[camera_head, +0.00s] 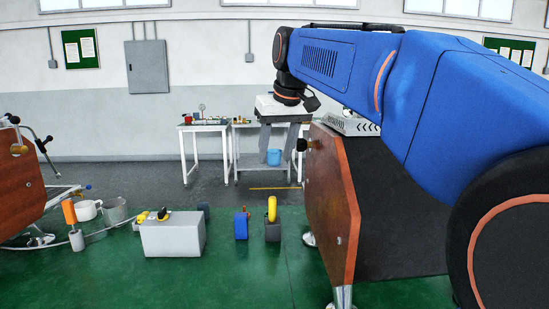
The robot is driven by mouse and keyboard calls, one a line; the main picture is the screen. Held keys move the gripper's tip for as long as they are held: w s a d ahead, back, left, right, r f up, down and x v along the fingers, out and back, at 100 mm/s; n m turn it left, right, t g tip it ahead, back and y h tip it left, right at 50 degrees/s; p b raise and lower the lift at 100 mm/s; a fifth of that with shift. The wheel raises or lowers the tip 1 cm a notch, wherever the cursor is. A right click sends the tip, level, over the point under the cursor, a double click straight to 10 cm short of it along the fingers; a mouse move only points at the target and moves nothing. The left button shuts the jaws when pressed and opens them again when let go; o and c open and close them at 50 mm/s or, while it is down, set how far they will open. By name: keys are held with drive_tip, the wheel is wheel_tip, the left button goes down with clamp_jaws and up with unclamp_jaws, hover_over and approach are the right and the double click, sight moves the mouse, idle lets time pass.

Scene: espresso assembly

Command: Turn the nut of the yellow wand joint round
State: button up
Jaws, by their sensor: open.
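My gripper (278,140) hangs at the end of my blue arm, just left of the espresso machine on the right (333,200). A brassy fitting (313,143) with a black knob (302,145) sticks out of that machine's wooden side, right of the fingers. I cannot tell whether it belongs to the yellow wand joint. No nut can be made out clearly. A second machine (20,185) at the left edge has thin metal wands.
A grey box (172,235) with yellow parts on top stands on the green floor. A blue block (241,224) and a dark block with a yellow hook (272,208) stand right of it. White work tables (205,127) are behind.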

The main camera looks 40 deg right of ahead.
drive_tip(key=shift+s+a+f, duration=0.35)
drive_tip(key=shift+a+f, duration=0.1)
drive_tip(key=shift+f, duration=0.2)
drive_tip(key=s+a+f, duration=0.3)
drive_tip(key=s+f, duration=0.2)
drive_tip(key=f, duration=0.4)
drive_tip(key=s+a+f+n, duration=0.1)
drive_tip(key=s+a+f, duration=0.3)
drive_tip(key=f, duration=0.6)
drive_tip(key=s+a+f+n, duration=0.1)
drive_tip(key=s+a+f, duration=0.3)
drive_tip(key=s+f, duration=0.3)
wheel_tip(320, 180, down, 4)
drive_tip(key=shift+s+a+r+y, duration=0.2)
drive_tip(key=shift+s+r+y, duration=0.05)
drive_tip(key=shift+s+y, duration=0.15)
drive_tip(key=c, duration=0.4)
drive_tip(key=shift+s+d, duration=0.1)
drive_tip(key=shift+d, duration=0.05)
